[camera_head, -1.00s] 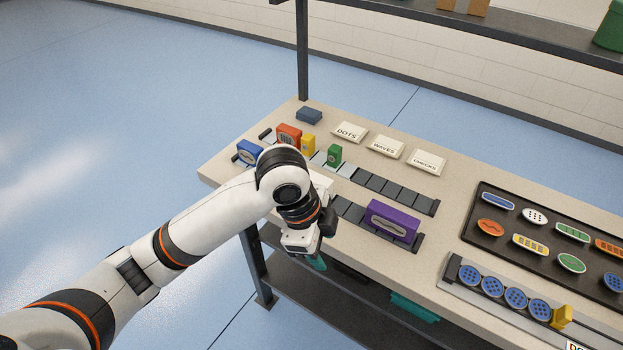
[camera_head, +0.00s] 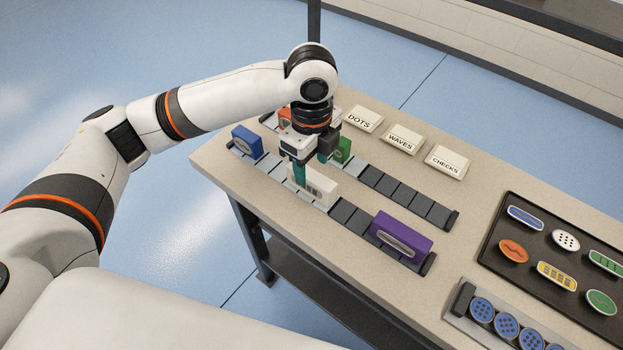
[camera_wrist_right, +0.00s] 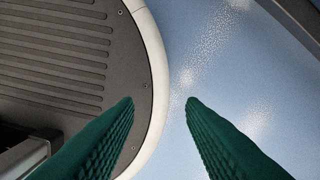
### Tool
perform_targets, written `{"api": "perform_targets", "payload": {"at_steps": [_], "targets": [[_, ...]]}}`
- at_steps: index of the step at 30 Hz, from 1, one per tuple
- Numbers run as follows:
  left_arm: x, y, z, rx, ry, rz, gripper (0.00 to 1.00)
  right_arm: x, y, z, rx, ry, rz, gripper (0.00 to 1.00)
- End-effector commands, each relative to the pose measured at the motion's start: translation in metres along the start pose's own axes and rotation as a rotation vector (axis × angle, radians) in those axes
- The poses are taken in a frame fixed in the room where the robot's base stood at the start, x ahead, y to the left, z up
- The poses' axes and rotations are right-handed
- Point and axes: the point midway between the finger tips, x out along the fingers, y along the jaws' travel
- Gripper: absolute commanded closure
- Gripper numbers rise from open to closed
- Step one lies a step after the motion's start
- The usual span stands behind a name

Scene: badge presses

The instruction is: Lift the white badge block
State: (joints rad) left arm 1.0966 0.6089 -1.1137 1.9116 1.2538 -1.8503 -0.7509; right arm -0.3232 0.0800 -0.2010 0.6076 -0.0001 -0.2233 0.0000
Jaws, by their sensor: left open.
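The white badge block (camera_head: 320,187) stands upright on the front segmented rail (camera_head: 345,212), left of the purple block (camera_head: 401,236). My left gripper (camera_head: 304,178) points down at the block's left end. It is open, with one teal finger in front of the block. The other finger is hidden, so I cannot tell whether either touches it. The gripper covers part of the block. My right gripper (camera_wrist_right: 159,102) shows in the right wrist view, its two green fingers apart with nothing between them, away from the table.
A blue block (camera_head: 247,141) stands at the front rail's left end. A green block (camera_head: 343,150) stands close behind my left gripper on the back rail. Labelled plates, including DOTS (camera_head: 361,119), lie behind. A dark badge tray (camera_head: 500,236) is at the right.

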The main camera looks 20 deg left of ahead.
Motion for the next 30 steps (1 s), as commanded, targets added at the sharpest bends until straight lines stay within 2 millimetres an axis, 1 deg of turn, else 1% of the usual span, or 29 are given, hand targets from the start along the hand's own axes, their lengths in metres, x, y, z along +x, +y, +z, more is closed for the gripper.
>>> {"api": "perform_targets", "payload": {"at_steps": [2,5,7,9,12,15,22,29,30], "targets": [[0.005,0.000,0.000,0.000,-0.001,-0.001,0.47,0.000,-0.001,0.006,0.000,-0.009,-0.001,0.64],[0.014,0.000,-0.001,-0.001,0.000,-0.002,0.47,-0.001,-0.003,0.022,0.000,-0.032,-0.004,0.64],[0.025,0.001,-0.002,-0.002,-0.001,-0.004,0.47,-0.003,-0.005,0.033,0.000,-0.050,-0.006,0.64],[0.036,0.001,-0.003,-0.002,0.000,-0.002,0.47,-0.004,-0.005,0.038,0.000,-0.059,-0.007,0.64],[0.049,0.001,-0.003,0.000,-0.001,-0.001,0.47,-0.004,-0.005,0.037,0.000,-0.057,-0.007,0.64],[0.055,0.001,-0.003,0.000,0.000,0.000,0.47,-0.004,-0.005,0.033,0.000,-0.051,-0.006,0.64],[0.056,0.002,-0.003,0.000,0.000,0.002,0.47,-0.003,-0.003,0.023,0.001,-0.035,-0.004,0.64],[0.056,0.002,-0.003,0.000,0.000,0.002,0.85,-0.003,-0.003,0.022,0.001,-0.033,-0.004,0.64],[0.056,0.002,-0.003,0.000,0.000,0.002,0.91,-0.003,-0.003,0.022,0.002,-0.033,-0.004,0.64]]}}
